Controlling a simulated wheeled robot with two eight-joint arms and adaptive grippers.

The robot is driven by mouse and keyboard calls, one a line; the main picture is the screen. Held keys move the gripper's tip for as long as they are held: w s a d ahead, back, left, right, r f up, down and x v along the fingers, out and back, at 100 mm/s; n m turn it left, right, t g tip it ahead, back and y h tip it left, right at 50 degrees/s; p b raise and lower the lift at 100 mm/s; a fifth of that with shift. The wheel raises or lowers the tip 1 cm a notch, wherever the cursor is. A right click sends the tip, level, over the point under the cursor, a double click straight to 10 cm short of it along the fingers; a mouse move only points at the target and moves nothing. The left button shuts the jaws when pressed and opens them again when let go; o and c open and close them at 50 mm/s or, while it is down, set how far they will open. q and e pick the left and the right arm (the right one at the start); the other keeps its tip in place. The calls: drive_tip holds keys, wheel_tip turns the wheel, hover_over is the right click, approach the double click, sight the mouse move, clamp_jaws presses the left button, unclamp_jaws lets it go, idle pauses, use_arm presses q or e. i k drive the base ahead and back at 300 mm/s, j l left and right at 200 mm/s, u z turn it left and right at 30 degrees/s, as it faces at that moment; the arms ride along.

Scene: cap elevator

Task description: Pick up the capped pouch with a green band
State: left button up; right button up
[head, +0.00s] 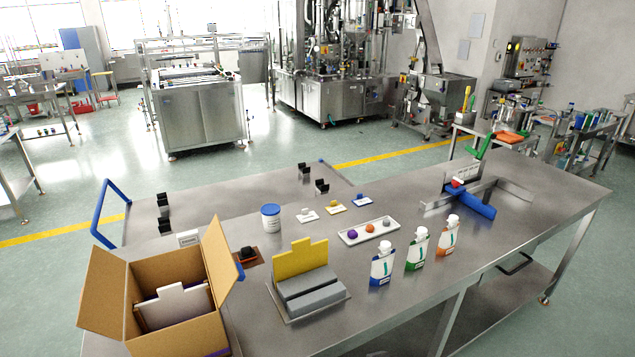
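The capped pouch with a green band (417,250) stands upright on the steel table, in the middle of a row of three pouches. It has a white body and a white cap. A pouch with a blue band (382,265) stands to its left and nearer. A pouch with an orange band (448,237) stands to its right and farther back. The three stand apart with bare table between them. Neither of my grippers shows in the head view.
A white tray with coloured caps (352,239) lies behind the pouches. A yellow and grey stand (302,258) and an open cardboard box (110,297) are to the left. A blue-handled fixture (474,203) is at the right. Bare table lies in front of the pouches.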

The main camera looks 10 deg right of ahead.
sight(418, 251)
drive_tip(key=l+z, duration=0.15)
drive_tip(key=z, duration=0.95)
